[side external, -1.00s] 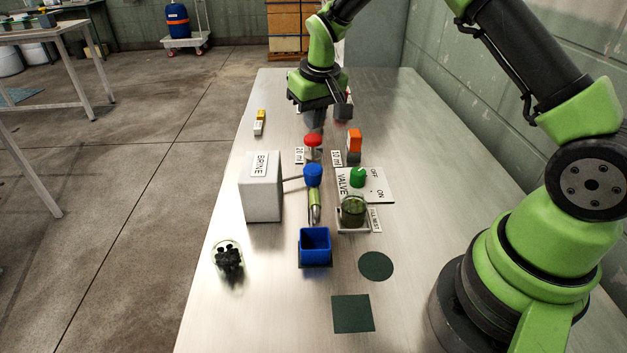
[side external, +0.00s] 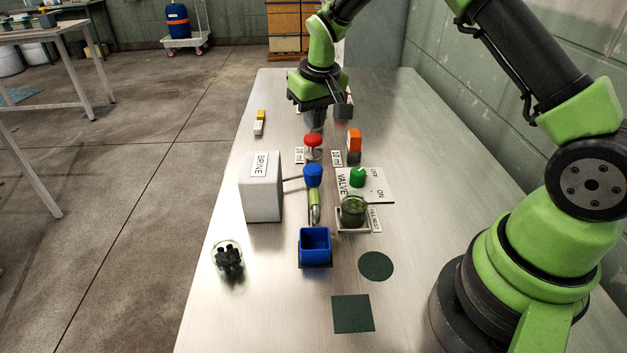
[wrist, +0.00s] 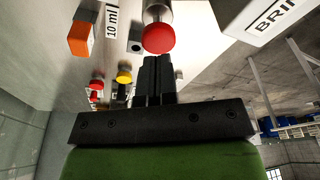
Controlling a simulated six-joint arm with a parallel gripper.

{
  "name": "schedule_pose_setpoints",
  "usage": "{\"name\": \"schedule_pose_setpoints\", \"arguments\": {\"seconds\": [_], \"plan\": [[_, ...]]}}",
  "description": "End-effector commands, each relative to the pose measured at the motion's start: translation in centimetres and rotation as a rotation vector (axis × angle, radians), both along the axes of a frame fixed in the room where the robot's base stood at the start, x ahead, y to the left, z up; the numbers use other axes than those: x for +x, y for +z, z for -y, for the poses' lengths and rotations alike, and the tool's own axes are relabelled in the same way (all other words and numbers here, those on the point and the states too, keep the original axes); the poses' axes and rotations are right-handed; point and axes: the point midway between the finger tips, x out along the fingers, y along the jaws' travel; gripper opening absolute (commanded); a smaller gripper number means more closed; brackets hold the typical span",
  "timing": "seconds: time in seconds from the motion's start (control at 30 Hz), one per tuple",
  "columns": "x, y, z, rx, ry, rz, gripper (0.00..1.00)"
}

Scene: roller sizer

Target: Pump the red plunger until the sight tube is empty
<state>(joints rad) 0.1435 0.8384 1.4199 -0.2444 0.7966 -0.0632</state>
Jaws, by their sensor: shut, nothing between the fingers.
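The red plunger (side external: 313,140) stands upright beside a "20 ml" label in the side view. In the wrist view its round red top (wrist: 158,39) lies just past my fingertips, on a pale cylindrical stem. My gripper (side external: 315,127) points down just behind and above the plunger, with a small apparent gap. In the wrist view my gripper (wrist: 154,62) has its dark fingers together and empty. A slim spout-like tube (side external: 315,208) with yellow-green colour hangs below a blue cap (side external: 313,173). I cannot tell whether this is the sight tube, nor its liquid level.
A grey BRINE box (side external: 262,195) stands left. An orange-topped block (side external: 354,140) marked "10 ml" and a green valve knob (side external: 358,177) are right. A jar of green contents (side external: 353,208), a blue open bin (side external: 315,258) and a glass of black pieces (side external: 228,258) stand nearer.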

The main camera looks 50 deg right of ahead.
Motion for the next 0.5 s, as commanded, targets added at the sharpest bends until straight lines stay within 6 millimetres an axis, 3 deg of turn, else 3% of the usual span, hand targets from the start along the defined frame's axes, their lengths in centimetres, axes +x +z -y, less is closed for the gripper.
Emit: {"name": "schedule_pose_setpoints", "arguments": {"seconds": [0.5], "plan": [[0.0, -1.4, 0.0, 0.000, 0.000, -0.001, 0.00]]}}
